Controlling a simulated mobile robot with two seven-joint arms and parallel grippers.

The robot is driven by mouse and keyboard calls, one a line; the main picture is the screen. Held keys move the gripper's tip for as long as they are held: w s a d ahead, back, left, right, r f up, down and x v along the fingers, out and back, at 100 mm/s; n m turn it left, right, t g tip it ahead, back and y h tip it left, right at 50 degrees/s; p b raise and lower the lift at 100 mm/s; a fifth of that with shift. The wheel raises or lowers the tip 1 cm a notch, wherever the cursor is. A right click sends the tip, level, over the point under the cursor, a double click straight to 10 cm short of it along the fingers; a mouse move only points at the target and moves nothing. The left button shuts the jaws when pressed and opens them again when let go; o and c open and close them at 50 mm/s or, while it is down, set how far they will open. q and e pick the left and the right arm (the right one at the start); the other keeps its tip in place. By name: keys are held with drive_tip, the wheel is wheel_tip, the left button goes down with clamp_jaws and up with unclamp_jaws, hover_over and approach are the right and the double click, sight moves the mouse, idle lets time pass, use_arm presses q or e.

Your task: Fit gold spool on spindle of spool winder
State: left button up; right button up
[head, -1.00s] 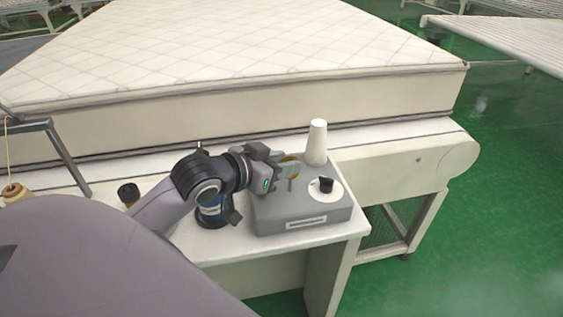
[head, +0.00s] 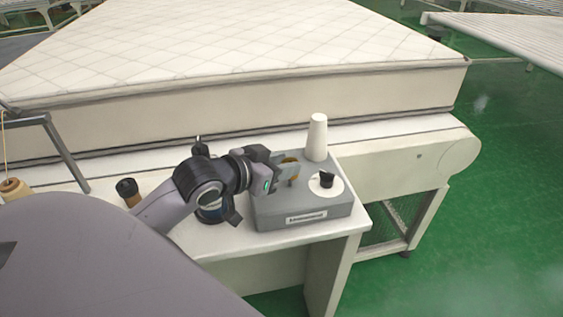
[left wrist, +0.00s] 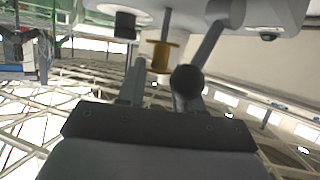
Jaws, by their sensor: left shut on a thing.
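The spool winder is a grey box (head: 305,213) with a white dial and black knob (head: 327,180) on its top, standing on a white table. My left gripper (head: 286,171) reaches over the left part of its top. It is shut on the gold spool (head: 291,159), which is mostly hidden by the fingers in the head view. I cannot tell whether the spool is around the spindle. My right gripper is out of view.
A white cone (head: 317,137) stands at the winder's back right. A dark-topped spool (head: 128,191) stands left of my arm, and a tan thread cone (head: 14,189) farther left. A large quilted mattress (head: 230,55) lies behind. Green floor is open at right.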

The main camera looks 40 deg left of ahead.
use_arm(q)
drive_tip(key=shift+f, duration=0.4)
drive_tip(key=o, duration=1.1)
drive_tip(key=shift+s, duration=0.1)
drive_tip(key=shift+b+v, duration=0.35)
drive_tip(key=shift+v, duration=3.1)
drive_tip(key=shift+a, duration=0.1)
drive_tip(key=shift+s, duration=0.1)
